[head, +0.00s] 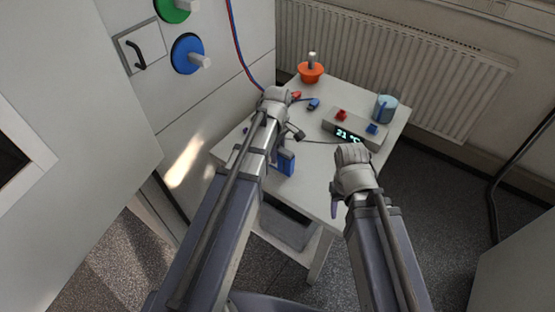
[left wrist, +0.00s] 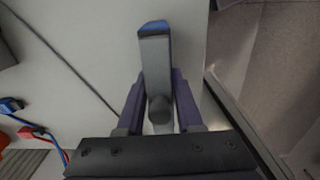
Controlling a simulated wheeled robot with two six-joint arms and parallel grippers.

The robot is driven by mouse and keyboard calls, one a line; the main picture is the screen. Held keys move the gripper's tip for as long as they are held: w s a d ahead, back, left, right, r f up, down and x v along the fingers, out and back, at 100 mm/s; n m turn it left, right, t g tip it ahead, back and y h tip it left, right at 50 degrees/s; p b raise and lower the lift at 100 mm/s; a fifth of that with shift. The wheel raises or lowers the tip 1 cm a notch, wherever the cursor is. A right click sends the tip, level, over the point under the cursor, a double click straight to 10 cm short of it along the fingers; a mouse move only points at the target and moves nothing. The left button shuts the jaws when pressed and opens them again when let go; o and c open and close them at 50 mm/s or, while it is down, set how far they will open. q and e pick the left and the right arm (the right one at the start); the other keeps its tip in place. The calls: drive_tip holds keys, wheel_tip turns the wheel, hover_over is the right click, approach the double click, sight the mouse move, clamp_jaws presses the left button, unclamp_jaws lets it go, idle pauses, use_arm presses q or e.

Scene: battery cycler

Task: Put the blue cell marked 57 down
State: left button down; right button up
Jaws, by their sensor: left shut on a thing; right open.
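The blue cell (head: 286,163) is at the near left part of the white table (head: 310,180) in the head view. My left gripper (head: 289,146) is shut on it. In the left wrist view the cell (left wrist: 155,55) stands out from between the purple fingers of that gripper (left wrist: 158,95), with a grey side and a blue end. The number 57 cannot be read. I cannot tell whether the cell touches the table. My right gripper (head: 336,203) is open and empty, near the table's front right edge.
A display box (head: 347,134) reading 21 °C, a blue jar (head: 386,108) and an orange bowl (head: 311,73) stand further back. Red (head: 296,95) and blue (head: 314,104) connectors lie with cables. A grey bin (head: 287,226) sits below the table. The table's middle has free room.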

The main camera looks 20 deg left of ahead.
use_arm(q)
drive_tip(key=shift+f, duration=0.7)
use_arm(e)
drive_tip(key=shift+f, duration=0.7)
use_arm(q)
drive_tip(key=shift+b, duration=0.3)
drive_tip(key=shift+f, duration=0.15)
use_arm(e)
drive_tip(key=shift+f, duration=0.2)
use_arm(q)
drive_tip(key=c, duration=0.6)
unclamp_jaws()
drive_tip(key=shift+o, duration=0.2)
use_arm(e)
drive_tip(key=shift+r, duration=0.15)
